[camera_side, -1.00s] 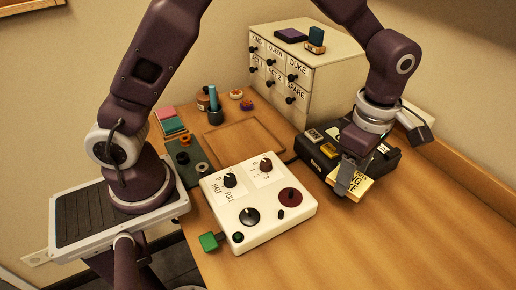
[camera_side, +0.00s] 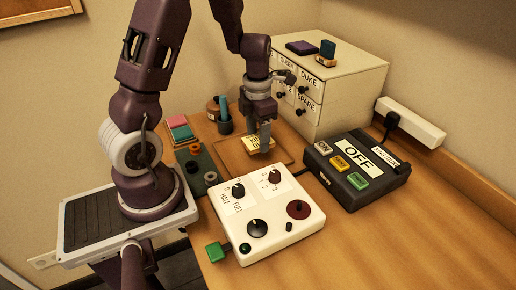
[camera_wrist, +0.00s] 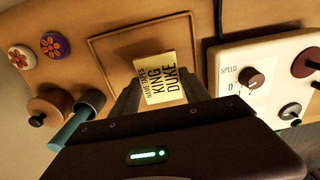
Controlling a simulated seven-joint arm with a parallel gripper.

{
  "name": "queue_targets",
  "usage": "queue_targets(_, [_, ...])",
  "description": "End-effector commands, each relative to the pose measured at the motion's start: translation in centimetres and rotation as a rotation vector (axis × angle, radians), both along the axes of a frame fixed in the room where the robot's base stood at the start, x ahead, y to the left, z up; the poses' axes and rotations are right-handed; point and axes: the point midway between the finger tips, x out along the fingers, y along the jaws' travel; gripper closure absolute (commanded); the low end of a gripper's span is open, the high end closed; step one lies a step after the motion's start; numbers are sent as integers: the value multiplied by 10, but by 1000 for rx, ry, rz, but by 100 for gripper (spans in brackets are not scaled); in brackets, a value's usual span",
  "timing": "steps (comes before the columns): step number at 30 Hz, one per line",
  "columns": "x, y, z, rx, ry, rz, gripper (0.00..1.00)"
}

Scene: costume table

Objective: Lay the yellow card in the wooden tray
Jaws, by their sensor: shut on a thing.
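The yellow card (camera_side: 256,140) is in my gripper (camera_side: 262,146), which is shut on it. In the wrist view the card (camera_wrist: 160,78) shows dark print reading KING and DUKE between the two fingers. The wooden tray (camera_side: 228,152) lies flat on the table, and the card is over its area in both views. The tray's rim also shows in the wrist view (camera_wrist: 98,62). I cannot tell whether the card touches the tray floor.
A white control box (camera_side: 262,225) with knobs stands in front of the tray. A cream drawer cabinet (camera_side: 345,90) stands behind. A brown pot (camera_wrist: 50,107) and a dark cup with a blue stick (camera_wrist: 88,103) are beside the tray.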

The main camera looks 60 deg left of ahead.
Motion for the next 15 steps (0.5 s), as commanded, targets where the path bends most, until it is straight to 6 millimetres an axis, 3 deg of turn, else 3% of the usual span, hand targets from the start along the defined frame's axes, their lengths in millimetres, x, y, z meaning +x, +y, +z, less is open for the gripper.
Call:
queue_targets(3, [-2,0,-26,-3,7,1,86])
queue_targets(6, [-1,-1,-38,-3,3,-2,86])
queue_targets(15, [0,-1,-40,-1,0,-3,86])
